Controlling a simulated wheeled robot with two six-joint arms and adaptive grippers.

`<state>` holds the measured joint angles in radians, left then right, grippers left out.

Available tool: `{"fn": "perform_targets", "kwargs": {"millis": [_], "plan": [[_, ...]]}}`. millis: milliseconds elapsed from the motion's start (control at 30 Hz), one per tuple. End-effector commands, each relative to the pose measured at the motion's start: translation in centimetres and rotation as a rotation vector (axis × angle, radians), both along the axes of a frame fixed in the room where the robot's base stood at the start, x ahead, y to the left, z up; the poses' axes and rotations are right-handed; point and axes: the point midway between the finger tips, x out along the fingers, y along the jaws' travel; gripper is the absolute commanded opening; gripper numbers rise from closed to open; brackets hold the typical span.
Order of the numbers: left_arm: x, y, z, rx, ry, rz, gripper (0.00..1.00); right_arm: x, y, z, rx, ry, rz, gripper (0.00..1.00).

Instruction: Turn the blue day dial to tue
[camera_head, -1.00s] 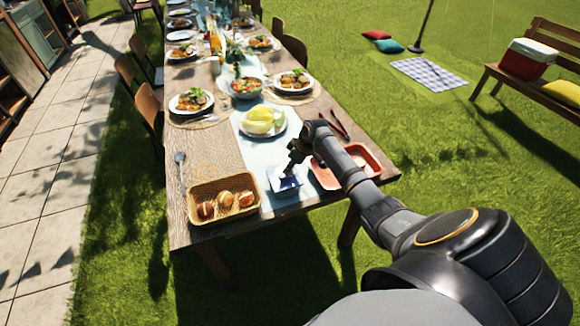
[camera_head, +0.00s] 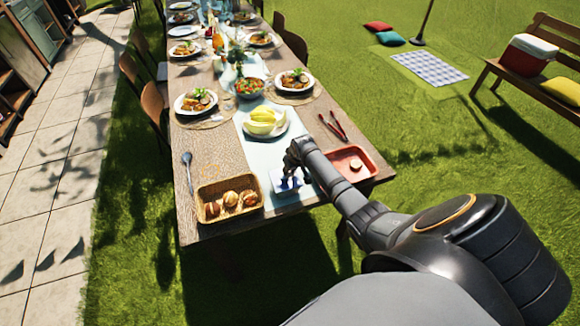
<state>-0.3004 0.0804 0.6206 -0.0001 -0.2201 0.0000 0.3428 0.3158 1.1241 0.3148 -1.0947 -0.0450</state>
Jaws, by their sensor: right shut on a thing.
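The blue day dial (camera_head: 285,184) sits on a small white base near the front end of the table, on the pale runner. My right gripper (camera_head: 290,178) reaches down onto it from above and is shut on the dial. The fingers and wrist cover much of the dial, and its day marks are too small to read, so I cannot tell which day it points to. My left gripper is not in view.
A bread basket (camera_head: 203,192) stands close left of the dial. A red tray (camera_head: 371,166) is close to the right, partly behind my arm, with tongs (camera_head: 333,127) beyond it. A plate of yellow fruit (camera_head: 281,126) stands behind. The table's front edge is near.

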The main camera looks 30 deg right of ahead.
Motion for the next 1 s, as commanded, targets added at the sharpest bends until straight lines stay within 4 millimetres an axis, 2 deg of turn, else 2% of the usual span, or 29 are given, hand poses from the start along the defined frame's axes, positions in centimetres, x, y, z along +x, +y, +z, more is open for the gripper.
{"fn": "perform_targets", "kwargs": {"millis": [567,600,667,1000], "plan": [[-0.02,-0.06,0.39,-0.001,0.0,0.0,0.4,0.04,0.06,0.0,0.0,0.0,-0.037,0.0],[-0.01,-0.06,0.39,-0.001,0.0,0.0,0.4,0.04,0.06,0.0,0.0,0.0,-0.037,0.22],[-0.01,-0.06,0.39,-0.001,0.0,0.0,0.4,0.03,0.05,0.0,0.0,0.0,-0.037,0.29],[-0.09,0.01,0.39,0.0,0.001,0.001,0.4,-0.08,0.01,0.31,0.0,-0.001,-0.037,0.29]]}}
